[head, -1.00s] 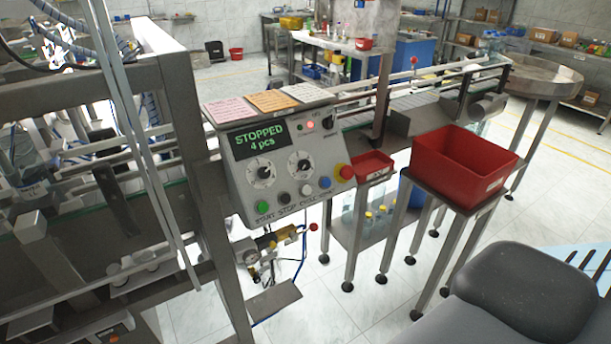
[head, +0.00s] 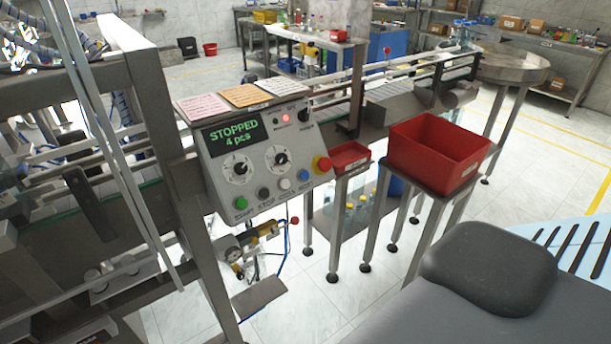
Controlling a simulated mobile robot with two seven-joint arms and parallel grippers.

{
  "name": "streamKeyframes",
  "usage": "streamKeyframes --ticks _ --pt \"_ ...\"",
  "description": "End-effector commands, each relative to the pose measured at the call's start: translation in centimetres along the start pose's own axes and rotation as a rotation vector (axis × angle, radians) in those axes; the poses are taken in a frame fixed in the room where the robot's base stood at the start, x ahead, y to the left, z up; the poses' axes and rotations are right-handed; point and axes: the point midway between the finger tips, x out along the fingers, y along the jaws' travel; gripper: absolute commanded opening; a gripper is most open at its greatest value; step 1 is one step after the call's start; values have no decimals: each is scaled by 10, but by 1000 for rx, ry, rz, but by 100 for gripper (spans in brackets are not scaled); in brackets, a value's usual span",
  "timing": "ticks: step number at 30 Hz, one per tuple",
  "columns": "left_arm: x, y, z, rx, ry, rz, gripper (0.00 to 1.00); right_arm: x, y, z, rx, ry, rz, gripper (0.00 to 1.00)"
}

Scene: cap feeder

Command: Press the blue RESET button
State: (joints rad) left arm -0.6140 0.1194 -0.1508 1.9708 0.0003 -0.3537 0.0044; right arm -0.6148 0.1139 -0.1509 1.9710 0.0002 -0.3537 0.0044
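The panel's display (head: 234,137) reads "STOPPED 4 pcs", and a red lamp (head: 285,118) is lit. Neither gripper is in view. Nothing covers the blue button.
A large red bin (head: 438,154) and a small red tray (head: 348,158) stand on metal stands right of the panel. Machine frame posts (head: 160,130) stand at left. A valve assembly (head: 240,247) is below the panel. Part of my body shows at lower right.

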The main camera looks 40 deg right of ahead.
Motion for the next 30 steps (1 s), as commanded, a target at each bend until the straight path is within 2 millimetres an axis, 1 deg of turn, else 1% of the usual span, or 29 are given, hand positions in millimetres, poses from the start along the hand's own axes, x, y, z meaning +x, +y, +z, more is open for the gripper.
streamKeyframes --ticks 1,4,5,30 --pt "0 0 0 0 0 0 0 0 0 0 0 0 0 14" --pt "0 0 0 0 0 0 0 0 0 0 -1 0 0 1" --pt "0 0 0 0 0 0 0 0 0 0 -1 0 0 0" --pt "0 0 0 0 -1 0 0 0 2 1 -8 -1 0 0"
